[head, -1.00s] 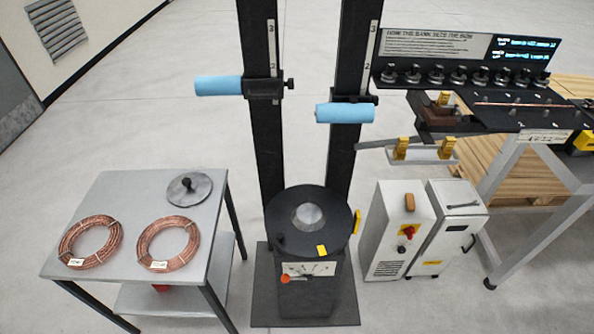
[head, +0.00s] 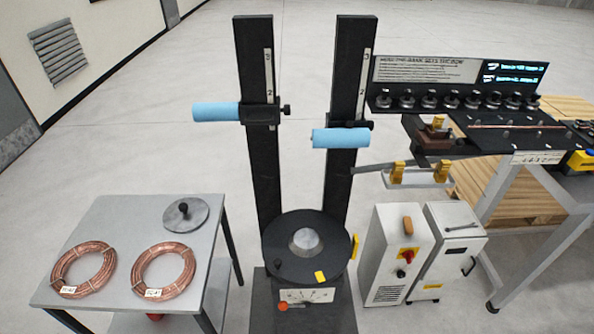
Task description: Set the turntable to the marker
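The turntable (head: 290,262) is a round black disc with a pale raised hub (head: 306,241) at its centre. Which of these is the marker I cannot tell. Neither of my grippers is in view.
Blue rollers (head: 216,111) and (head: 341,138) stick out from the uprights. White cabinets (head: 394,254) stand close at right, beside a workbench. Floor behind is open.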

